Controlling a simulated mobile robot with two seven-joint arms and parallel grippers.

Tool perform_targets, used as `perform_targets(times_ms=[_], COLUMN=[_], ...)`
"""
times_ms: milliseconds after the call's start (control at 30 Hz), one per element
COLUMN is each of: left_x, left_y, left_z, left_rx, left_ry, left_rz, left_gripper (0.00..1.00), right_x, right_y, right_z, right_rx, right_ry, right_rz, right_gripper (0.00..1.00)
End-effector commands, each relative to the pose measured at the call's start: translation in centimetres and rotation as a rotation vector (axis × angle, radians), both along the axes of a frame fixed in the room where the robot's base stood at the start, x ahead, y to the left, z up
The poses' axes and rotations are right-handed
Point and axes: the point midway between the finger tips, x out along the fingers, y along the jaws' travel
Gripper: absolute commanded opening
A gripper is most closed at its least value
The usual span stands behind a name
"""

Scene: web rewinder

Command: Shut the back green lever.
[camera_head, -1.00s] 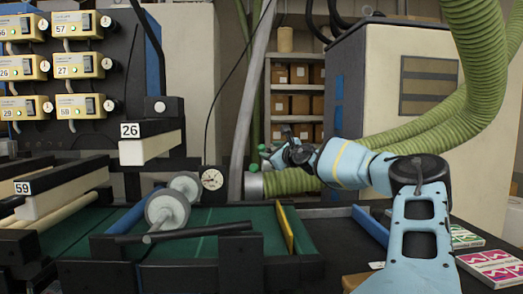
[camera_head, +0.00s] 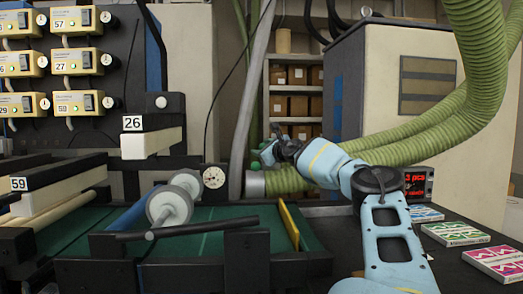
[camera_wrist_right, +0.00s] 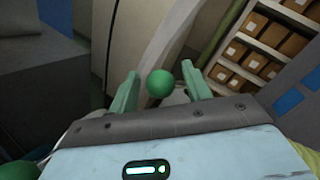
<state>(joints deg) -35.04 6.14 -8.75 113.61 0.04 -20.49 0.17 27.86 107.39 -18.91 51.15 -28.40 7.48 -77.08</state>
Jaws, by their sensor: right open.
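The back green lever shows as a round green knob (camera_wrist_right: 159,84) in the right wrist view. It sits between the two green fingers of my right gripper (camera_wrist_right: 160,87), with gaps visible on both sides. In the head view my right gripper (camera_head: 268,152) is beside the air duct's end, and its dark wrist hides part of the lever area. Another green knob (camera_head: 253,167) shows just below and left of it. Part of a green knob (camera_wrist_right: 18,174) also shows at the lower left of the wrist view. My left gripper is out of view.
A pressure gauge (camera_head: 213,177) is left of the gripper. A roller with grey discs (camera_head: 172,203) and a yellow guide (camera_head: 289,227) are on the green bed. The green duct (camera_head: 420,140) and grey cabinet (camera_head: 400,80) stand behind my right arm. Card packs (camera_head: 455,234) lie at right.

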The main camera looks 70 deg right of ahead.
Motion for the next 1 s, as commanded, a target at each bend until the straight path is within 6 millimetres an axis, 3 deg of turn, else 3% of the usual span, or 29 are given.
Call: perform_targets(times_ms=[333, 700, 1000], left_x=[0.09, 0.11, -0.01], left_y=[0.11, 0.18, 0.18], left_z=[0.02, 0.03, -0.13], left_rx=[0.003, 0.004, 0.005], left_ry=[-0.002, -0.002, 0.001], left_rz=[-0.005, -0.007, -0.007], left_gripper=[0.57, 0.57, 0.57], right_x=[0.02, 0.04, -0.06], right_y=[-0.08, -0.06, -0.05], right_z=[0.05, 0.03, 0.12], right_rx=[0.0, 0.0, 0.006], right_ry=[-0.002, -0.001, -0.007], right_rz=[0.0, 0.001, 0.031], right_gripper=[0.49, 0.0, 0.0])
